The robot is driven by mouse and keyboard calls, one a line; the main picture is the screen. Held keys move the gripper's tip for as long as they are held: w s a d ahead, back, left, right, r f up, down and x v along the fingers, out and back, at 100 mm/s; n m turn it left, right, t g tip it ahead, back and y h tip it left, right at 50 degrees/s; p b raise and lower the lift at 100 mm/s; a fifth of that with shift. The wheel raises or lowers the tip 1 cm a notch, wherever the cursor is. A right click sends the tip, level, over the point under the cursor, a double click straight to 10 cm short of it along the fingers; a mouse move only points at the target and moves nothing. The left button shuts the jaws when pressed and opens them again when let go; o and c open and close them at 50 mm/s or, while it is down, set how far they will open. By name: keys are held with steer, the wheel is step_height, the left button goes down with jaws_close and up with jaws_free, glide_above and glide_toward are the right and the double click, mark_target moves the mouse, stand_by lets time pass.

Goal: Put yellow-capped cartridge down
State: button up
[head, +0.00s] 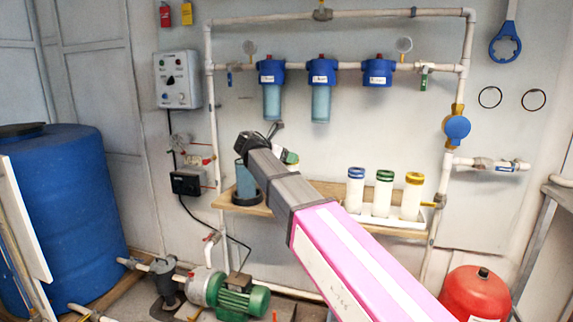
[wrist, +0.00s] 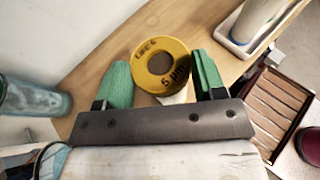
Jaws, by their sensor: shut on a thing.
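My gripper (wrist: 160,70) has its two green fingers on either side of a yellow-capped cartridge (wrist: 163,82), shut on it. The cap is a yellow ring with dark lettering and a dark centre, seen from above; a bit of white body shows under it. Below it is the wooden shelf (wrist: 110,50); I cannot tell whether the cartridge touches it. In the head view my arm hides this cartridge and most of my gripper (head: 290,157). Another yellow-capped cartridge (head: 412,196) stands upright in the white tray (head: 385,219), beside a green-capped one (head: 383,193) and a blue-capped one (head: 355,190).
A translucent blue housing cup (head: 245,180) stands on the shelf left of my gripper; it also shows in the wrist view (wrist: 32,98). The white tray's corner (wrist: 238,48) is at the upper right there. Blue filter housings (head: 320,75) hang from the pipe above.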

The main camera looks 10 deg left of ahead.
steer(key=shift+f, duration=1.4)
steer(key=o, duration=1.2)
steer(key=shift+f, duration=0.1)
steer(key=shift+o, duration=0.2)
steer(key=v, duration=1.2)
steer(key=shift+a, duration=0.1)
